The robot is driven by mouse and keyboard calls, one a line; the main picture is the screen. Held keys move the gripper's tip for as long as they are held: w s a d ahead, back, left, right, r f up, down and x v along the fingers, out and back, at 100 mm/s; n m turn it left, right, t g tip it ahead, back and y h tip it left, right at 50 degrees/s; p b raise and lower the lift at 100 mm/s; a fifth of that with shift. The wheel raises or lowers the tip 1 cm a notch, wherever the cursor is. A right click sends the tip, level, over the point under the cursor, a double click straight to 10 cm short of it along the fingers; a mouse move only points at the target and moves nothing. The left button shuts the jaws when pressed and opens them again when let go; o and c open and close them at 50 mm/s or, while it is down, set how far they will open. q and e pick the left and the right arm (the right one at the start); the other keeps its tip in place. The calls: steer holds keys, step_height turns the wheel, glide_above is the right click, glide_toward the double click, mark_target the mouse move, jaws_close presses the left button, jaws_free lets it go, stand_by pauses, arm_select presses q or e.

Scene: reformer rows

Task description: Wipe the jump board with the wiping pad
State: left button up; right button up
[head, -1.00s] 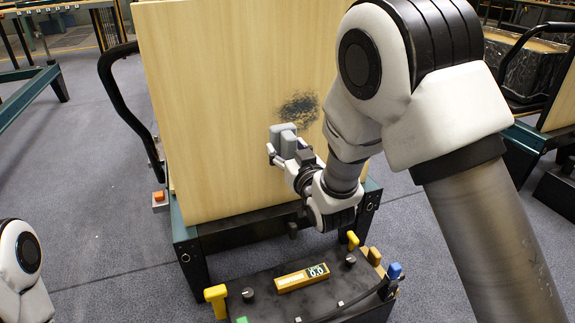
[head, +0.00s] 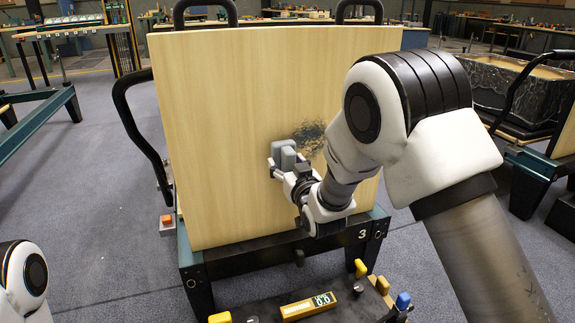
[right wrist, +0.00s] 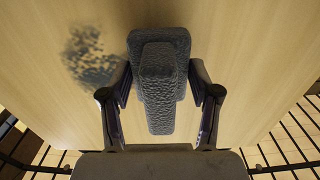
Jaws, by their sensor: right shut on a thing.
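The jump board (head: 225,95) is a pale wooden panel standing upright in front of me. A dark speckled smudge (head: 310,134) marks it right of centre; it also shows left of the pad in the right wrist view (right wrist: 88,55). My right gripper (head: 280,168) is shut on the grey wiping pad (head: 284,152), just left of and below the smudge. In the right wrist view the pad (right wrist: 158,85) sits between the fingers, its face toward the board. I cannot tell whether it touches the wood. My left gripper is out of view; only part of that arm shows at lower left.
A black console (head: 335,312) with a display and yellow and blue knobs stands below the board. A black curved handle (head: 135,125) rises left of the board. Other frames and workbenches stand behind. Grey floor is open at the left.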

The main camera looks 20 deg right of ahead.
steer(key=shift+w, duration=1)
